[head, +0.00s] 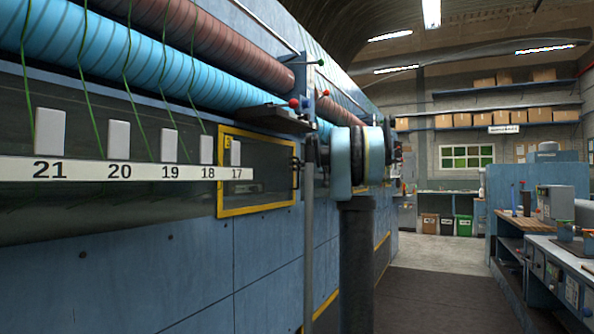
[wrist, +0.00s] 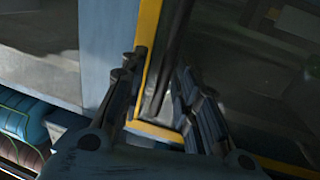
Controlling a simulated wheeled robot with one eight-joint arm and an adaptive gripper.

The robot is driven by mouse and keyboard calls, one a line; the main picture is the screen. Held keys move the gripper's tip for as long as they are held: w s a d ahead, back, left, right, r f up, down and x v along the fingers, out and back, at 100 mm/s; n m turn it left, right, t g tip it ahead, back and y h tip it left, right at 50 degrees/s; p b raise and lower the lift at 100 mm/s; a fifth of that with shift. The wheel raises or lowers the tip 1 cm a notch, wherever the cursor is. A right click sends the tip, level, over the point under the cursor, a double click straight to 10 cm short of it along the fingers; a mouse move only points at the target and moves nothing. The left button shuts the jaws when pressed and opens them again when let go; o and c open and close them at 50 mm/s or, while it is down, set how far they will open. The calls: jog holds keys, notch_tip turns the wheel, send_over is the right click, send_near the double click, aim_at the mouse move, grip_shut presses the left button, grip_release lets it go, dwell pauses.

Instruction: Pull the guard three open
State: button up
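A guard with a yellow frame (head: 258,210) and a dark see-through pane is set in the blue machine side, left of centre in the head view. It looks shut. The number 17 overlaps its left part. In the wrist view, the yellow frame (wrist: 147,38) runs down between my fingers, with a dark bar (wrist: 173,45), probably the guard's handle, beside it. My gripper (wrist: 160,90) has its fingers apart, one on each side of the bar. I cannot tell if either finger touches it. In the head view, my arm hides the gripper's tips near the guard's right edge.
White number tags (head: 120,170) and a blue roller (head: 100,55) run along the machine on the left. A dark floor aisle (head: 430,290) is open to the right of my arm. A workbench (head: 560,255) with equipment stands at the far right.

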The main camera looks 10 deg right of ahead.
jog(key=shift+c, duration=0.3)
grip_shut()
jog(key=shift+s, duration=0.1)
